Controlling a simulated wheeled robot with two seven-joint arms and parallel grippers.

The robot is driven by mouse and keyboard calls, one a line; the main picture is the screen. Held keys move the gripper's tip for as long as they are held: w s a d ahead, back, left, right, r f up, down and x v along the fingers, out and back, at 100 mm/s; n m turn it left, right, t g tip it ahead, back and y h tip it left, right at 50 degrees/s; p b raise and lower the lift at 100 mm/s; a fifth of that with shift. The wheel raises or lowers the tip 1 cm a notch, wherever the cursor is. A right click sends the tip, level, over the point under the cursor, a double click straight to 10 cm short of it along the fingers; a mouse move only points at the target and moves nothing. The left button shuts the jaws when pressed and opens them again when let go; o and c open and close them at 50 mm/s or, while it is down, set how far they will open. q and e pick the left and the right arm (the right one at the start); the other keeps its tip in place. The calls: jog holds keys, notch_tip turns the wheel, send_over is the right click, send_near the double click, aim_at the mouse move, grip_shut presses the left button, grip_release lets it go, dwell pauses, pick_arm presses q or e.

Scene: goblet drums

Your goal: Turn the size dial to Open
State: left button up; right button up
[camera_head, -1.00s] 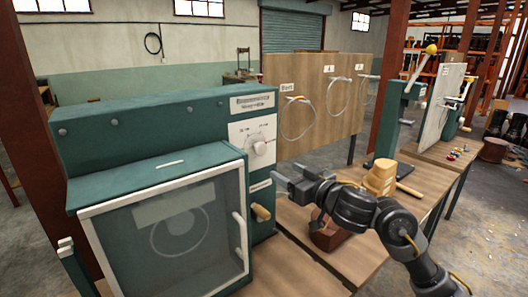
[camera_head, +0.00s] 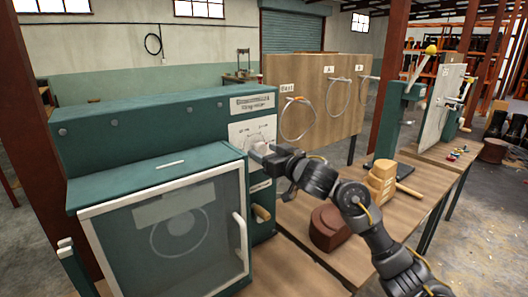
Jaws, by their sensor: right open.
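The size dial (camera_head: 259,147) is a pale knob on a white panel (camera_head: 242,131) at the right end of the green machine (camera_head: 130,140). My right gripper (camera_head: 264,152) is at the dial and covers much of it. It is open, with its fingers pointing left toward the knob. I cannot tell whether the fingers touch the knob. The dial's pointer and the lettering around it are too small or hidden to read. My left gripper is not in view.
Below the dial are a wooden handle (camera_head: 261,213) and the machine's glazed door (camera_head: 165,240) with a white handle. A dark red-brown block (camera_head: 328,228) and stacked wooden blocks (camera_head: 381,182) stand on the bench. A board with wire loops (camera_head: 312,95) stands behind.

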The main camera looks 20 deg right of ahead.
jog(key=shift+w+a, duration=0.2)
jog(key=shift+w, duration=0.2)
jog(key=shift+c, duration=0.2)
jog(key=c, duration=0.9)
jog(key=shift+c, duration=0.2)
